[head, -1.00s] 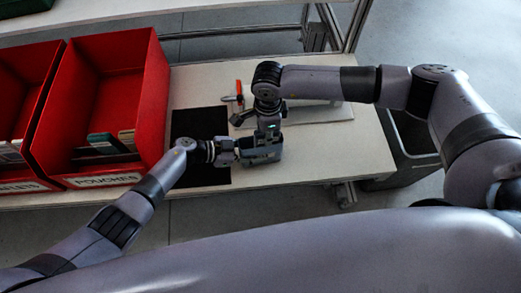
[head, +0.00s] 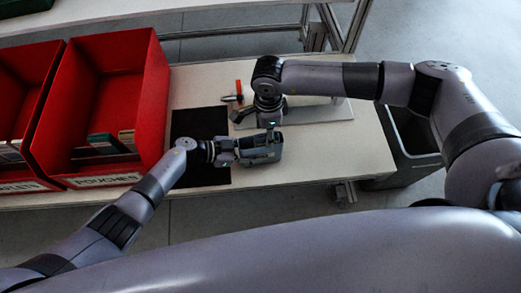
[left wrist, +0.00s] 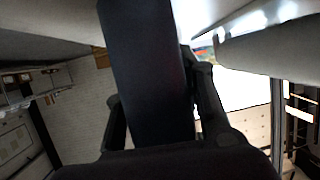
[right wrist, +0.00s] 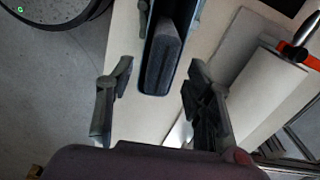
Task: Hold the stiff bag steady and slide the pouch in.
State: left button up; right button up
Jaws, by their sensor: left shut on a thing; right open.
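The stiff bag (head: 262,152) is a dark, upright-sided holder at the right edge of the black mat. My left gripper (head: 236,151) is shut on its left side; in the left wrist view the bag (left wrist: 146,70) is a broad dark panel between the fingers. The pouch (right wrist: 163,62) is a dark grey padded slab in the right wrist view, lying between the bag's blue-grey walls (right wrist: 186,22), its near end showing. How deep it sits is unclear. My right gripper (right wrist: 158,78) is open, its fingers apart on both sides of the pouch, touching nothing visible. It is above the bag in the head view (head: 271,128).
Two red bins stand at the left; the nearer one (head: 150,110), labelled for pouches, holds several flat items. The black mat (head: 200,120) lies beside it. A pale board with a red-orange-handled tool (head: 238,90) is behind my right gripper. The tabletop (head: 345,160) is clear at the right.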

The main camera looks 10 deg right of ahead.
notch_tip(320, 180, up, 11)
jog(key=shift+f, duration=0.2)
dwell(0.3)
pick_arm(q)
jog(key=o, duration=1.3)
jog(key=shift+c, duration=0.2)
